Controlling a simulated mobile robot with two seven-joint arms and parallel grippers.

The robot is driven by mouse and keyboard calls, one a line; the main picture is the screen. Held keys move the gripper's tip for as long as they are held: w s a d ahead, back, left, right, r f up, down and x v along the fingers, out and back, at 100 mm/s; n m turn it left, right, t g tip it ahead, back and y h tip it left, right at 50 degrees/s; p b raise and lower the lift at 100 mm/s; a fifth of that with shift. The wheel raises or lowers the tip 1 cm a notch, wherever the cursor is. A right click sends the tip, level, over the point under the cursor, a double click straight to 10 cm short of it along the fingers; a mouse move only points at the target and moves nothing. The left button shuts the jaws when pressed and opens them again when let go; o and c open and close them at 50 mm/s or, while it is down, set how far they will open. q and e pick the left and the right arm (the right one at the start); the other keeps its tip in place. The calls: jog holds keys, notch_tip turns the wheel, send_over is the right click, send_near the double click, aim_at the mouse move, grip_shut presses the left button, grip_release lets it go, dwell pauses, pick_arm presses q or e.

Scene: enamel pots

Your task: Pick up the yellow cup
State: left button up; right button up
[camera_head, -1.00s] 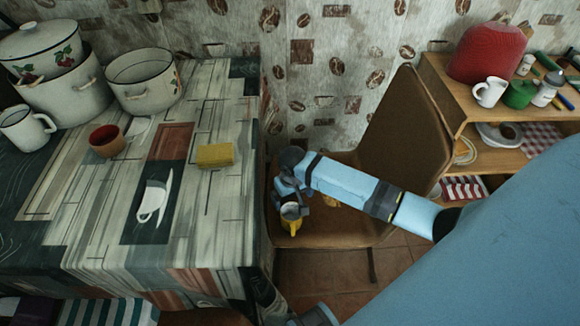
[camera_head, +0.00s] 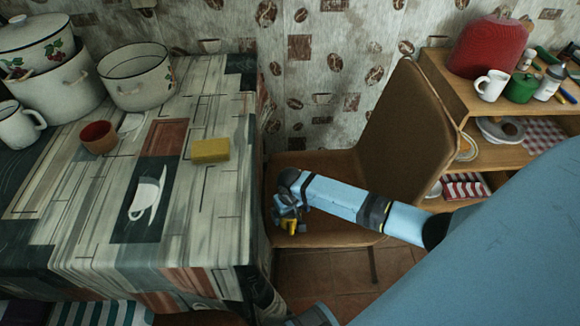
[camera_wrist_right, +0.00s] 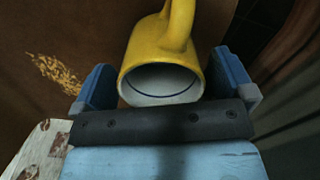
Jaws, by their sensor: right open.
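The yellow cup (camera_head: 291,226) stands near the front left of the brown chair's seat, mostly hidden by my right gripper (camera_head: 289,214). In the right wrist view, the yellow cup (camera_wrist_right: 150,52) has its white inside facing the camera and its handle at the top of the picture. The open fingers of my right gripper (camera_wrist_right: 166,84) are on both sides of the cup. The left finger looks close to the cup wall; a small gap shows at the right finger. I cannot tell whether either touches. My left gripper is not in view.
The brown chair (camera_head: 400,150) has its backrest on the right. The table (camera_head: 85,235) beside the seat holds white pots (camera_head: 137,82), a yellow sponge (camera_head: 210,150) and a red-brown bowl (camera_head: 98,137). A wooden shelf (camera_head: 452,95) stands behind the chair.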

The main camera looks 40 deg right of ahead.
jog(key=c, duration=0.9)
jog(key=shift+r, duration=0.1)
jog(key=shift+c, duration=0.6)
jog(key=shift+r, duration=0.1)
